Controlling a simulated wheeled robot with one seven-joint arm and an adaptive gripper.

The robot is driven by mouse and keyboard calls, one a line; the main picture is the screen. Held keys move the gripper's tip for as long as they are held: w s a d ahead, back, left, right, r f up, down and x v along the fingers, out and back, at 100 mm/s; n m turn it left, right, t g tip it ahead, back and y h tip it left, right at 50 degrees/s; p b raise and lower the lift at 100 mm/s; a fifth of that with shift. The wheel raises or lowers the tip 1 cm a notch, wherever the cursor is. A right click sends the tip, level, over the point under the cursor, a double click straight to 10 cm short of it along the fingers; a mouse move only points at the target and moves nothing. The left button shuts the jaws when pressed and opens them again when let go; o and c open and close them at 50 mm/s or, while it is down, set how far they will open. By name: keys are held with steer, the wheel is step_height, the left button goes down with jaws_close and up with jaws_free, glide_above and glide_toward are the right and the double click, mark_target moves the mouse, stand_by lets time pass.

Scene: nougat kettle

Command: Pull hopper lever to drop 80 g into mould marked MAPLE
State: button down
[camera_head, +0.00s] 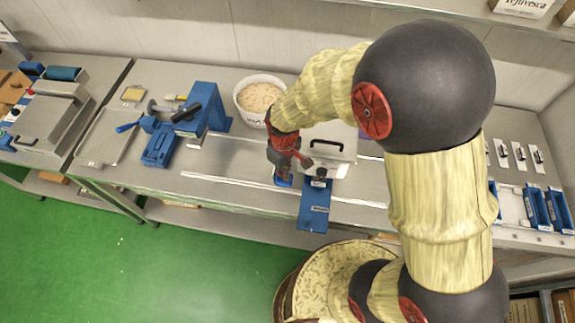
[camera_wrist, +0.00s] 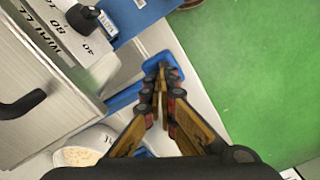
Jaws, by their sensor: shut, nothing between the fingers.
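My gripper (camera_head: 284,178) is shut and empty, pointing down at the front of the bench. In the wrist view its fingertips (camera_wrist: 163,76) are together over a small blue part (camera_wrist: 168,62); I cannot tell if they touch. A metal hopper box (camera_wrist: 28,85) with a black handle stands beside it; in the head view it is the pale box (camera_head: 338,135). A black knob (camera_wrist: 84,17), apparently the lever's, sits by a white scale reading 40 and 80, apart from my fingers. A labelled blue piece (camera_head: 315,205) juts over the bench edge. No MAPLE marking is readable.
A white tub of pale pieces (camera_head: 260,88) stands behind my gripper. A blue press (camera_head: 205,108) is to the left. Blue trays (camera_head: 532,208) are at the right. A round barrel (camera_head: 310,278) stands in front of the bench. Open green floor (camera_head: 130,250) lies left.

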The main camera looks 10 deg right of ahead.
steer(key=shift+f+b, duration=0.5)
steer(key=shift+f, duration=0.65)
steer(key=shift+r, duration=0.1)
step_height(320, 180, up, 10)
steer(key=p, duration=0.6)
stand_by(1.0)
